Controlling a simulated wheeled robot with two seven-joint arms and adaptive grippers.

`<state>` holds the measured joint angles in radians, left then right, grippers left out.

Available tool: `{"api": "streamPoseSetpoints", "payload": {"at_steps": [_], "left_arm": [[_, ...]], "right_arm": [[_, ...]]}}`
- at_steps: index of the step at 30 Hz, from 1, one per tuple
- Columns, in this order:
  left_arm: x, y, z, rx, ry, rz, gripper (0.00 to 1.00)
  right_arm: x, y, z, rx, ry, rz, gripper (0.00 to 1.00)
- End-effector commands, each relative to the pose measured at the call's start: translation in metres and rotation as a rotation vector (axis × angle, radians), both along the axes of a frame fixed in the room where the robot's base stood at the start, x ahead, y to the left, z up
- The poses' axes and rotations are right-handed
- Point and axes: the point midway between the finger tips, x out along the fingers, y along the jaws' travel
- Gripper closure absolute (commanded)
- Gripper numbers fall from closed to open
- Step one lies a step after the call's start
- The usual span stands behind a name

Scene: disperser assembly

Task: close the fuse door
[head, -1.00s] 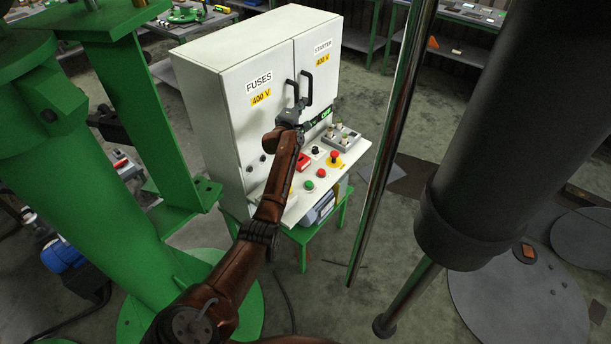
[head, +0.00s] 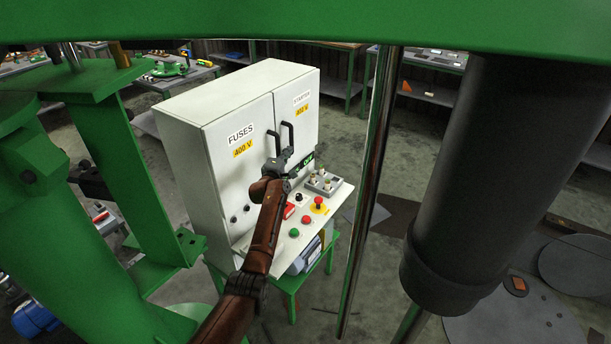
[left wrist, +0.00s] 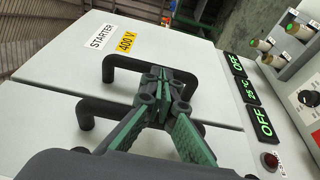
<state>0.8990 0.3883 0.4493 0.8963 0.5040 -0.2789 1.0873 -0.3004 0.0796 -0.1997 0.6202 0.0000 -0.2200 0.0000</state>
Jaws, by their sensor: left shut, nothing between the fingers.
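The fuse door (head: 238,175), a white panel labelled FUSES 400 V, is the left door of the electrical cabinet. It looks about flush with the starter door (head: 299,125) to its right; a small gap cannot be ruled out. The black fuse door handle (head: 271,143) and starter door handle (head: 288,135) stand side by side. My left gripper (head: 278,165) is at the lower part of the handles. In the left wrist view the left gripper (left wrist: 165,88) has its fingers together, empty, close to the starter handle (left wrist: 110,63). Contact is unclear. My right gripper is out of view.
A sloped control panel (head: 285,245) with buttons juts out below the doors. Green displays (left wrist: 238,92) lie beside the gripper in the wrist view. A green column (head: 150,160) stands left of the cabinet, and a thin metal rod (head: 368,190) to its right.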

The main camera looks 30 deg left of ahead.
Motion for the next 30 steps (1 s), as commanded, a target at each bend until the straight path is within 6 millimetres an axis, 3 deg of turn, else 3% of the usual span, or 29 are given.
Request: {"api": "streamPoseSetpoints", "payload": {"at_steps": [1, 5, 12, 18, 24, 30], "left_arm": [[0.000, -0.008, 0.008, -0.003, -0.003, -0.002, 1.00], [-0.001, -0.027, 0.009, -0.004, -0.003, -0.002, 1.00], [-0.006, -0.082, 0.003, -0.006, -0.002, -0.003, 1.00], [-0.009, -0.112, 0.002, -0.004, -0.003, -0.002, 1.00], [-0.010, -0.123, 0.002, -0.002, -0.001, 0.000, 1.00], [-0.018, -0.119, -0.007, 0.028, 0.019, -0.001, 1.00]], "right_arm": [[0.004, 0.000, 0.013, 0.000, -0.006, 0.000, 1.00], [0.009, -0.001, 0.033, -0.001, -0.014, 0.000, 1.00], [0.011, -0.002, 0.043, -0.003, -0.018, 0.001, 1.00], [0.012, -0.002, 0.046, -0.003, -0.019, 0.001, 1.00], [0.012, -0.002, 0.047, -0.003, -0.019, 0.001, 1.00], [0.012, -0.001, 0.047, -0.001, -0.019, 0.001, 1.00]]}}
